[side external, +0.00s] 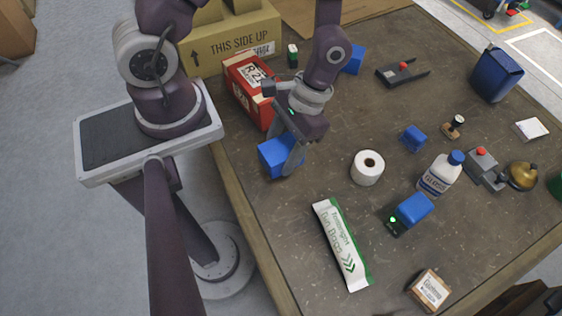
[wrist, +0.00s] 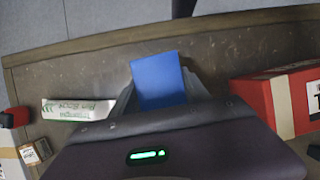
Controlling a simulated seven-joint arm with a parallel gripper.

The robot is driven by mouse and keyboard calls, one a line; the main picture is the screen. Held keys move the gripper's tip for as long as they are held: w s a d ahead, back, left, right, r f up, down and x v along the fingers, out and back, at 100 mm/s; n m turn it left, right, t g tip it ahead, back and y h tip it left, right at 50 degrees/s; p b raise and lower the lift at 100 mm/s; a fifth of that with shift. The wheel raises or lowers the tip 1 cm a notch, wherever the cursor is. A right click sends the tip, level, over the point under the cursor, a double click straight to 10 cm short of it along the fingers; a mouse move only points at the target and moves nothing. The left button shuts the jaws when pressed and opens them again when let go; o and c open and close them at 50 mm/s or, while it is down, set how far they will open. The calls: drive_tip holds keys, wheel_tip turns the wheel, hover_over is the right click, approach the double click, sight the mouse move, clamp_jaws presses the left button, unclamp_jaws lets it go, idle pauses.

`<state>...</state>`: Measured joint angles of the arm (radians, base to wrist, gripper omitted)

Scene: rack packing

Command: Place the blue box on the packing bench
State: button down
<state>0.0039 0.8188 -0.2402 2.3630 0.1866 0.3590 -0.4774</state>
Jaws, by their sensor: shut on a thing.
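A blue box (side external: 278,157) is between the fingers of my gripper (side external: 290,155) near the left edge of the bench in the side view. The blue box (wrist: 159,80) also shows between the fingers in the wrist view, in front of my gripper (wrist: 160,98). My gripper is shut on it. I cannot tell whether the box touches the bench top or hangs just above it. The packing bench (side external: 310,240) is a brown, worn surface with a wooden edge. Other blue blocks lie on it: one at the back (side external: 352,60) and a small one at right (side external: 413,138).
A red box (side external: 240,85) stands close behind my gripper. A paper roll (side external: 367,167), white bottle (side external: 439,174), blue-and-black device (side external: 410,212) and white-green packet (side external: 343,245) lie to the right and front. Bare bench shows between the blue box and the packet.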

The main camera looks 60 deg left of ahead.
sight(276, 151)
wheel_tip(276, 151, up, 4)
drive_tip(key=shift+r, duration=0.15)
drive_tip(key=shift+t, duration=0.3)
wheel_tip(276, 151, up, 5)
drive_tip(key=shift+f, duration=0.1)
drive_tip(key=w+a+f+t, duration=0.1)
drive_tip(key=w+f+t, duration=0.25)
drive_tip(key=w, duration=0.65)
drive_tip(key=w+f+t, duration=0.2)
drive_tip(key=w+t, duration=0.3)
drive_tip(key=w, duration=0.6)
drive_tip(key=w+a+r+m+t, duration=0.1)
drive_tip(key=w+a+r+t, duration=0.25)
drive_tip(key=w, duration=0.35)
drive_tip(key=w+a+r+t, duration=0.2)
drive_tip(key=w+a+t, duration=0.15)
drive_tip(key=w, duration=0.35)
drive_tip(key=shift+t, duration=0.95)
wheel_tip(276, 151, down, 15)
drive_tip(key=shift+s+d+r, duration=0.1)
drive_tip(key=shift+s+r, duration=0.05)
